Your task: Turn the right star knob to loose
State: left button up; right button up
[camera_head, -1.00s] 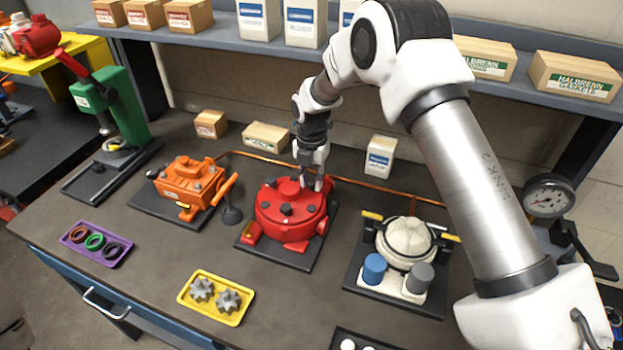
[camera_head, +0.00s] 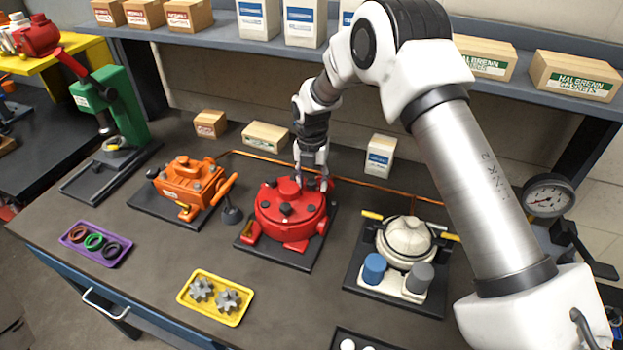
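The red motor (camera_head: 272,222) sits on a dark base plate in the middle of the bench. Its round lid carries dark knobs; a front knob (camera_head: 285,209) and a right knob (camera_head: 314,197) show. My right gripper (camera_head: 312,186) points down over the back right of the lid, just above and behind the right knob. Its fingers look spread apart with nothing seen between them. Whether a finger touches the knob is too small to tell. My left gripper is not in view.
An orange motor (camera_head: 188,186) stands left of the red one, a cream motor (camera_head: 405,240) with blue and grey caps to the right. A yellow tray (camera_head: 238,317) of grey star parts and a purple tray (camera_head: 122,257) of rings lie in front. A copper pipe (camera_head: 262,157) runs behind.

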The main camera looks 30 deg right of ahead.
aim_at(311, 182)
jog(key=shift+w+r, duration=0.1)
jog(key=shift+r, duration=0.1)
dwell(0.4)
jog(key=shift+r, duration=0.3)
notch_tip(311, 182, up, 11)
jog(key=shift+r, duration=0.1)
